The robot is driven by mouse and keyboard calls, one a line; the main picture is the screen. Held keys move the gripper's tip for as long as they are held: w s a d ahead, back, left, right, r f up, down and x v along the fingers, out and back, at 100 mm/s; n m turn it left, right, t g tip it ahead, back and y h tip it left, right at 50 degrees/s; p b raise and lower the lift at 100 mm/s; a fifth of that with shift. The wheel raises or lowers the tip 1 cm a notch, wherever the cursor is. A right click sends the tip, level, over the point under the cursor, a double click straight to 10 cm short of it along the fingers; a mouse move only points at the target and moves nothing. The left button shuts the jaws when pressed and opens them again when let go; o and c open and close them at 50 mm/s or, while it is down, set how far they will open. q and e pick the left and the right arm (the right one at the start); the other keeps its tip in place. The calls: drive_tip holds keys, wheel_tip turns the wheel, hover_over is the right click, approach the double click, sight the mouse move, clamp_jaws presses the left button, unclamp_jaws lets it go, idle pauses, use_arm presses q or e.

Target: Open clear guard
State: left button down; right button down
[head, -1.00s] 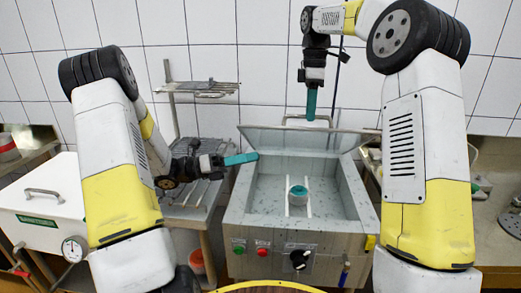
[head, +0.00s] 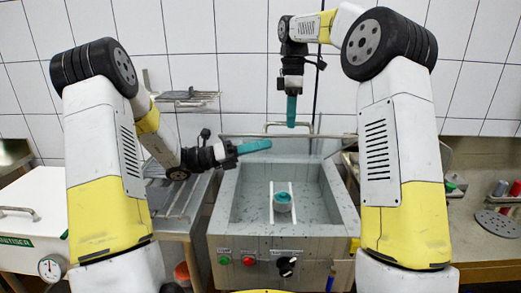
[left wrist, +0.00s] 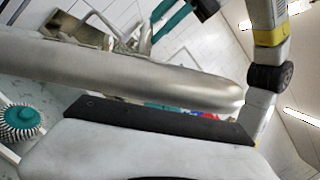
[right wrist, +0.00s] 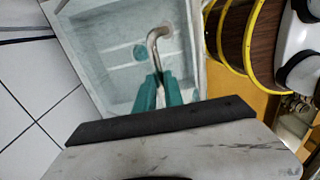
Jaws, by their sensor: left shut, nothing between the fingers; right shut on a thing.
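The clear guard (head: 240,143) stands raised at the back of the basin machine, its top edge above the basin. My right gripper (head: 291,125) is shut on the guard's metal handle (head: 272,126), pointing down; the bent handle also shows between its teal fingers in the right wrist view (right wrist: 154,45). My left gripper (head: 269,144) is shut and empty, its teal tip in front of the guard, just below the handle. In the left wrist view a thick metal tube (left wrist: 120,75) crosses close to the camera and hides the left fingers; I cannot tell whether they touch anything.
A wire rack (head: 185,97) and a white lidded box (head: 25,215) stand left; a bench (head: 480,240) stands right.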

use_arm(q)
drive_tip(key=shift+r, duration=0.1)
use_arm(e)
drive_tip(key=shift+w+d+f, duration=0.15)
drive_tip(key=shift+w+f, duration=0.05)
